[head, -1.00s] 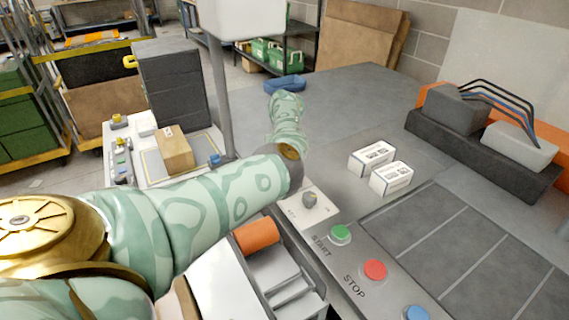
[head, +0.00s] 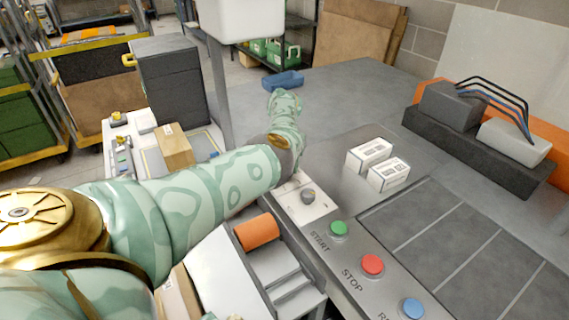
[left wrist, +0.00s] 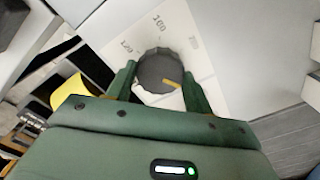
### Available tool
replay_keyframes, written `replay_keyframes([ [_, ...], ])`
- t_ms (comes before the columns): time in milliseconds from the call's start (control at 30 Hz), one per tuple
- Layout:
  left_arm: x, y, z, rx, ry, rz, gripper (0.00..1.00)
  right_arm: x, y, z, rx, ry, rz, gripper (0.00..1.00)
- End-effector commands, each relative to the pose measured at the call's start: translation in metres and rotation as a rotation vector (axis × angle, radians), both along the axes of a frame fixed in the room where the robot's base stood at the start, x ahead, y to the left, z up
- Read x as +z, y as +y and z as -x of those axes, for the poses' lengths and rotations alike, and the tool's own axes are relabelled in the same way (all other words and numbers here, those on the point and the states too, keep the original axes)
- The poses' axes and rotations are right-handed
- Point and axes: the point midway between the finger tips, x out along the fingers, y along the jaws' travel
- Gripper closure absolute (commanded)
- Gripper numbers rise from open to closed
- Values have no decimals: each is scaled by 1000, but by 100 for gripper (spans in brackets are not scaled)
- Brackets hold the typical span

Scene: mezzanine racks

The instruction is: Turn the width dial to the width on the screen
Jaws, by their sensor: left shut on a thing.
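In the left wrist view a round dark grey dial (left wrist: 157,68) with a yellow pointer mark sits on a white plate (left wrist: 182,28) with printed numbers, 120 and 160 among them. The pointer mark is on the dial's lower right, away from those two. My left gripper (left wrist: 160,80) has its green fingers on both sides of the dial, shut on it. In the head view my left arm hides the gripper. A grey knob (head: 308,196) on a white plate stands clear of the arm there. A white box on a post (head: 243,20) shows no readable screen. My right gripper is out of view.
Green START (head: 339,229), red STOP (head: 372,265) and blue (head: 413,308) buttons line the panel edge. Two white cartons (head: 378,165) lie behind them. An orange roller (head: 257,231) is below my arm. A brown box (head: 175,147) stands left. The grey table beyond is mostly clear.

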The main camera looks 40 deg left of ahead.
Motion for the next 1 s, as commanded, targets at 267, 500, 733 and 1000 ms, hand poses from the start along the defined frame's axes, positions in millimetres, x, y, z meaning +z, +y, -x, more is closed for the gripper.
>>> replay_keyframes([
  [267, 3, 2, -1, 2, -5, -5, 27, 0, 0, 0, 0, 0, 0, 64],
  [500, 2, 1, -1, 2, -3, -3, 27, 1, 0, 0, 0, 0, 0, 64],
  [733, 37, 0, -1, 2, -7, -2, 27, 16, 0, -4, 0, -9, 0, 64],
  [1000, 112, 1, -1, 2, -7, -3, 27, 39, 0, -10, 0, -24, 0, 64],
])
